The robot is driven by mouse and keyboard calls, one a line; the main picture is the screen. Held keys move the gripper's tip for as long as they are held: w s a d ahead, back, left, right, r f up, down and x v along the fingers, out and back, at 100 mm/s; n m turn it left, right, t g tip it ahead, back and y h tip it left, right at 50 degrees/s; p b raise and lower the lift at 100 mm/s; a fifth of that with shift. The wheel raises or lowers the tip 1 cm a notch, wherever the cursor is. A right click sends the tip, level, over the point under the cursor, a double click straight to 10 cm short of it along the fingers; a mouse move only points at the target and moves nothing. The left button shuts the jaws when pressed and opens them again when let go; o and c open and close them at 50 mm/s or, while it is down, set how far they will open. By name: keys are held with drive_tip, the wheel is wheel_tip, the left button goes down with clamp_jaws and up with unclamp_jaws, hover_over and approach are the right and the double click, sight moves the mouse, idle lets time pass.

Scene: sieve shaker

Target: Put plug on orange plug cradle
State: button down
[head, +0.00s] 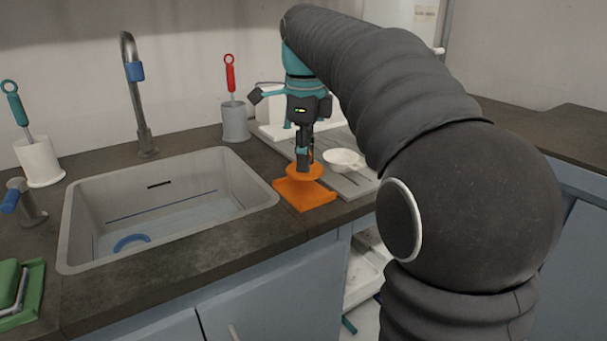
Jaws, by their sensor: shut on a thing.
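The orange plug cradle (313,197) sits on the counter just right of the sink. My gripper (303,162) points down over it and is shut on the plug (297,172), an orange round disc. The plug is at or just above the cradle's upper surface; I cannot tell whether they touch. The fingertips are small here, and part of the plug's top is hidden behind them.
The sink (160,212) lies to the left, with a blue curved item (131,242) in it. A white bowl (343,158) stands on the grey drainboard (352,184) close to the right. A grey holder (235,122) with a red-handled brush stands behind. A tap (139,95) rises behind the sink.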

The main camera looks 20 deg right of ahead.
sight(304, 174)
drive_tip(key=shift+w+a+f+b, duration=0.1)
drive_tip(key=shift+f+b, duration=0.25)
drive_tip(key=shift+f, duration=1.75)
drive_tip(key=shift+f, duration=0.2)
drive_tip(key=c, duration=1)
unclamp_jaws()
drive_tip(key=shift+r, duration=0.1)
wheel_tip(304, 174, up, 12)
drive_tip(key=shift+r+p, duration=0.1)
drive_tip(key=shift+p, duration=0.25)
drive_tip(key=s+f+n+t, duration=0.2)
drive_tip(key=s+f+n, duration=0.5)
drive_tip(key=f, duration=0.1)
drive_tip(key=s+f+n+t, duration=0.1)
drive_tip(key=s+f+n, duration=0.7)
drive_tip(key=s+f+n+t, duration=0.2)
drive_tip(key=s+f+n, duration=0.6)
drive_tip(key=shift+f+t, duration=0.1)
drive_tip(key=shift+t, duration=0.2)
